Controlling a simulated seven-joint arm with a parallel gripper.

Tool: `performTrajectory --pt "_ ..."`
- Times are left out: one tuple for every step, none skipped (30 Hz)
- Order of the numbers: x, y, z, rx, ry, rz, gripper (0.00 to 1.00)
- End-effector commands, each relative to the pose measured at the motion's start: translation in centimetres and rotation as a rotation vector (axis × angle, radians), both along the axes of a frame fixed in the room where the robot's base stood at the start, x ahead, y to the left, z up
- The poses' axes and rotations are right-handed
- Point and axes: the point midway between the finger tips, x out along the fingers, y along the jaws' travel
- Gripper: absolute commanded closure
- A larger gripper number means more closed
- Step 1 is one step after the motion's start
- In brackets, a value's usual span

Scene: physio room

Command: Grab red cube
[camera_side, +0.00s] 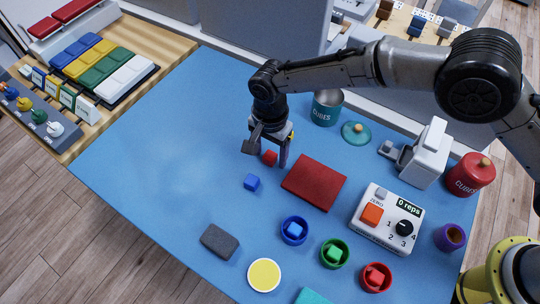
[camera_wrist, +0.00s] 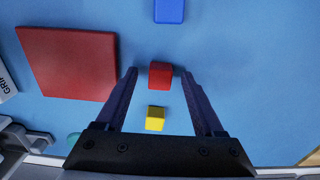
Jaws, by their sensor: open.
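The red cube (camera_side: 270,158) sits on the blue mat, under my gripper (camera_side: 266,157). In the wrist view the red cube (camera_wrist: 160,75) shows between the tips of the two fingers, with a gap on each side. My gripper (camera_wrist: 159,76) is open and points down. No contact with the cube shows; the exact height of the fingertips above the mat is hard to tell. Another red cube (camera_side: 376,278) lies in a small red bowl at the front right.
A yellow cube (camera_wrist: 155,118) lies close behind the red cube. A blue cube (camera_side: 252,182) lies on the other side. A flat dark red block (camera_side: 314,182) is close by. A teal tin (camera_side: 325,108) stands behind. The mat's left part is clear.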

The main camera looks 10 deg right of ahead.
Motion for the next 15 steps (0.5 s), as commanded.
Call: performTrajectory --pt "-0.01 0.01 0.01 0.000 0.000 0.000 0.30" --pt "-0.01 0.01 0.01 0.000 0.000 0.000 0.30" --pt "-0.01 0.01 0.02 0.000 0.000 0.000 0.30" --pt "-0.01 0.01 0.02 0.000 0.000 0.000 0.34" --pt "-0.01 0.01 0.02 0.000 0.000 0.000 0.39" --pt "-0.01 0.01 0.03 0.000 0.000 0.000 0.46" --pt "-0.01 0.01 0.03 0.000 0.000 0.000 0.52" --pt "-0.01 0.01 0.03 0.000 0.000 0.000 0.57" --pt "-0.01 0.01 0.04 0.000 0.000 0.000 0.64" --pt "-0.01 0.01 0.04 0.000 0.000 0.000 0.70" --pt "-0.01 0.01 0.04 0.000 0.000 0.000 0.75" --pt "-0.01 0.01 0.05 0.000 0.000 0.000 0.82" --pt "-0.01 0.01 0.05 0.000 0.000 0.000 0.88" --pt "-0.01 0.01 0.05 0.000 0.000 0.000 0.93" --pt "-0.01 0.01 0.05 0.000 0.000 0.000 1.00"
